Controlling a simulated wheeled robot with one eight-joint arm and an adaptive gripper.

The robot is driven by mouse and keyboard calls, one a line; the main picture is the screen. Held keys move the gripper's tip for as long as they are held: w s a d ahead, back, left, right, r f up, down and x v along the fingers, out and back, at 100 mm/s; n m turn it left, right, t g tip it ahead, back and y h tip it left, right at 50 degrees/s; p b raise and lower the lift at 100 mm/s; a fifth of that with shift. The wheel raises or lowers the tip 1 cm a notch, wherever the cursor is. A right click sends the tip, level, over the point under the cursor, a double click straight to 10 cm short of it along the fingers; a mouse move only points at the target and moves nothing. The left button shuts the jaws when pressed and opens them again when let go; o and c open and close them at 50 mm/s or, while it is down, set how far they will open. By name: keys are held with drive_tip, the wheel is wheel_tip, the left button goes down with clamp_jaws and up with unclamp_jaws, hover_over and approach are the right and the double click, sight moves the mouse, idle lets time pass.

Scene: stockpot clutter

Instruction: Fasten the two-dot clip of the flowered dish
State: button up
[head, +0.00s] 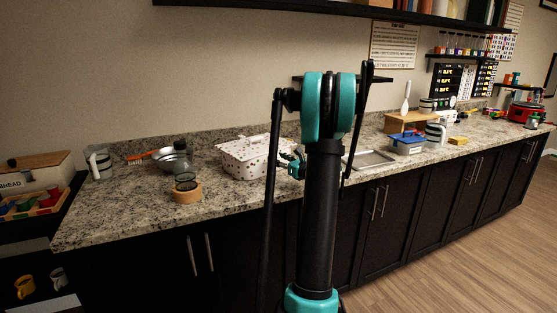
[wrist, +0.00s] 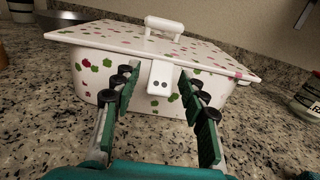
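The flowered dish (head: 240,158) is a white lidded box with pink and green marks, standing on the granite counter. In the wrist view the dish (wrist: 92,79) faces me, with its lid (wrist: 115,38) on and a white handle (wrist: 164,27) on top. A white clip with two dark dots (wrist: 161,79) hangs at the front from the lid's edge; whether it is latched I cannot tell. My gripper (wrist: 163,110) is open, its teal fingers either side of the clip. In the head view my gripper (head: 292,165) is at the dish's right side, partly hidden by my arm.
A wooden ring with a dark jar (head: 187,191), a metal bowl (head: 172,158) and a striped mug (head: 99,163) stand left of the dish. A labelled jar (wrist: 306,97) stands at the right in the wrist view.

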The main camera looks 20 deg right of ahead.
clamp_jaws()
drive_tip(key=shift+w+a+r+g+h, duration=0.15)
drive_tip(key=shift+r+g+h, duration=0.1)
drive_tip(key=shift+g, duration=0.45)
drive_tip(key=shift+w+d+r+g+h, duration=0.15)
drive_tip(key=shift+r+g+h, duration=0.1)
drive_tip(key=shift+g, duration=0.45)
drive_tip(key=shift+a, duration=0.1)
drive_tip(key=shift+o, duration=0.5)
unclamp_jaws()
drive_tip(key=v, duration=1.2)
drive_tip(key=shift+f, duration=0.1)
